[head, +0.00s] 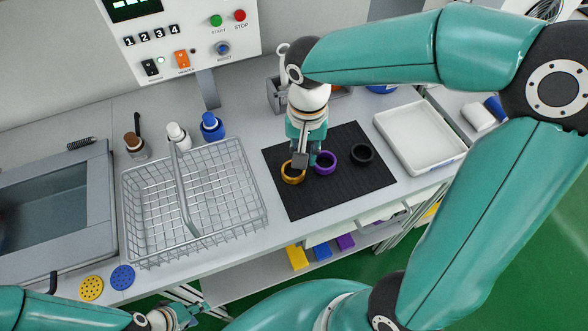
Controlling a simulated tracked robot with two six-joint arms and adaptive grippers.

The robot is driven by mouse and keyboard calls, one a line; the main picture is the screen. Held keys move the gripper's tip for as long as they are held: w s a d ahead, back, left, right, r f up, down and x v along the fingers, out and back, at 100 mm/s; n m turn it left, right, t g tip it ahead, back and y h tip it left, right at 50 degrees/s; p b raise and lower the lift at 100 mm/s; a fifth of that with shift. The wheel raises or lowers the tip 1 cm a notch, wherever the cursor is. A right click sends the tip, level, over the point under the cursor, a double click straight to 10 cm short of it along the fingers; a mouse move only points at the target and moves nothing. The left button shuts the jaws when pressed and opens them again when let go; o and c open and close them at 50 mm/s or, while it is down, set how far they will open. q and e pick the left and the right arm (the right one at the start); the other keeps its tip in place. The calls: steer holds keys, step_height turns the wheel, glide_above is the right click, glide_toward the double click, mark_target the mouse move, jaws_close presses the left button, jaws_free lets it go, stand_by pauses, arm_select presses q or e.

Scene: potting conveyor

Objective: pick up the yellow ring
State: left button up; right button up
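The yellow ring (292,178) lies at the left of the black mat (345,190), with a purple ring (326,168) and a black ring (362,159) to its right. My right gripper (299,164) points down at the yellow ring's far side and covers part of its rim. Its fingers overlap in this view, so I cannot tell whether they grip the ring. My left gripper (186,314) is low at the bottom left, below the table's front edge and far from the rings. It is small and partly hidden, so its opening is unclear.
A wire basket (252,184) stands left of the mat, with several bottles behind it. A white tray (452,160) is to the right. A grey holder (276,98) sits behind my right gripper. Yellow and blue perforated discs lie near the front left edge.

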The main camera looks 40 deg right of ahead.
mark_target(303, 171)
steer(key=shift+a+f, duration=0.15)
steer(key=shift+f, duration=2.55)
jaws_close()
